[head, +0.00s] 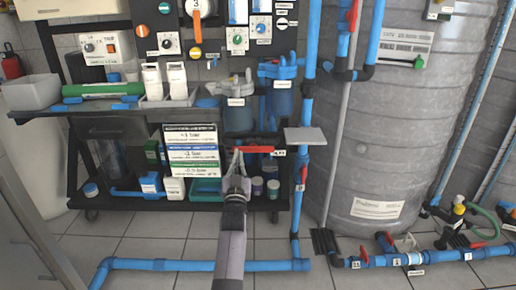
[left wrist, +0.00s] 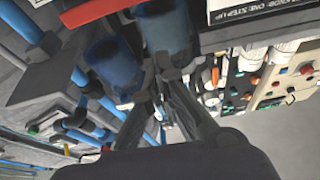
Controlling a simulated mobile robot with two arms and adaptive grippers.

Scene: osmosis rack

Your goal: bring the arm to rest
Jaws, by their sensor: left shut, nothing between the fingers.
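My left arm comes up from the bottom middle of the head view, and my left gripper (head: 237,158) points at the rack. Its fingers are shut with nothing between them. The fingertips are close to a red lever handle (head: 257,149) on the rack's lower front; whether they touch it I cannot tell. In the left wrist view the gripper fingers (left wrist: 158,88) come together in front of blue filter housings (left wrist: 113,65), and the red handle (left wrist: 95,12) shows at the top. My right gripper is in neither view.
The rack shelf (head: 50,113) carries bottles and a grey bin (head: 32,92). A sign with coloured bands (head: 192,150) stands left of the gripper. A blue upright pipe (head: 309,80) and a large grey tank (head: 400,130) are on the right. Blue pipes (head: 190,265) run along the tiled floor.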

